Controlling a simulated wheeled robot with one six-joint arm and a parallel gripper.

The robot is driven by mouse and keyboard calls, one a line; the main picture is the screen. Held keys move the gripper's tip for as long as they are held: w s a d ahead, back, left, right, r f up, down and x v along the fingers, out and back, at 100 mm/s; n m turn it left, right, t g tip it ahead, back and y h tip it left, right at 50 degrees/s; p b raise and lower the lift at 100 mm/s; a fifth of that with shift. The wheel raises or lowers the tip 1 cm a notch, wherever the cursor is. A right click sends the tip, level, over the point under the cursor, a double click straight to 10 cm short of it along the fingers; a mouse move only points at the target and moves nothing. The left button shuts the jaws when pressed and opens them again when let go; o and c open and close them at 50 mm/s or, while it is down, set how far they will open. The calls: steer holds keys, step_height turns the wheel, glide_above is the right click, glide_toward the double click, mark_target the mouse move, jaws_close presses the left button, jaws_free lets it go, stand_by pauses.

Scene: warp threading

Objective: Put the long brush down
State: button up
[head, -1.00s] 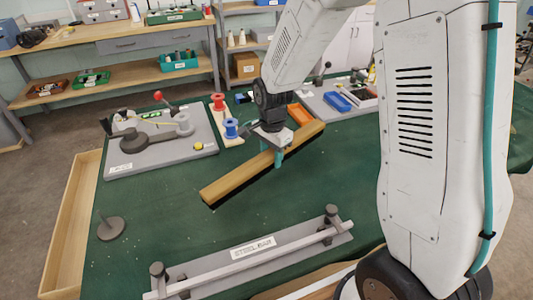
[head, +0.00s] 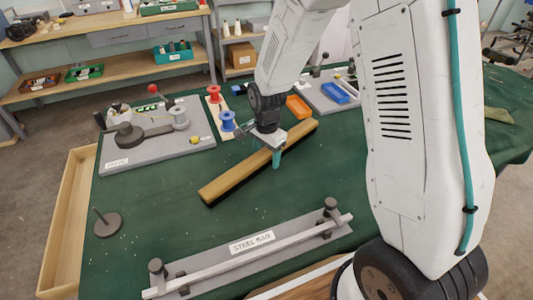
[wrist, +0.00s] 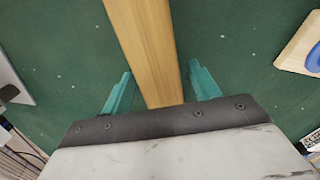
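The long brush (head: 232,179) has a long wooden back with a dark underside. It lies slantwise on the green tabletop, back up. My gripper (head: 274,154) is over the middle of the brush, with a teal finger showing on its near side. In the wrist view the brush back (wrist: 148,45) runs between the two teal fingers of my gripper (wrist: 160,84). The fingers stand apart with a gap on each side, so my gripper is open around the brush. The brush's far-side finger is hidden in the head view.
A steel bar fixture (head: 250,252) lies in front. A grey board with a winding device (head: 150,153) is at left, beside red and blue spools (head: 226,122). An orange tray (head: 298,107) and a blue tray (head: 335,93) lie behind. A round-based post (head: 107,224) stands at left.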

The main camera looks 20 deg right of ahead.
mark_target(267, 152)
steer(key=shift+r, duration=0.1)
step_height(267, 152, up, 12)
steer(key=s+d+r+n, duration=0.2)
steer(key=s+r+n, duration=0.4)
steer(key=s+r, duration=0.5)
steer(key=s+r+n, duration=0.1)
steer(key=s+n, duration=0.2)
steer(key=s, duration=0.5)
steer(key=s+d+r+n+t, duration=0.1)
steer(key=s+n, duration=0.3)
steer(key=s, duration=0.5)
steer(key=shift+d+r, duration=0.2)
steer(key=shift+r, duration=0.15)
steer(key=shift+o, duration=0.5)
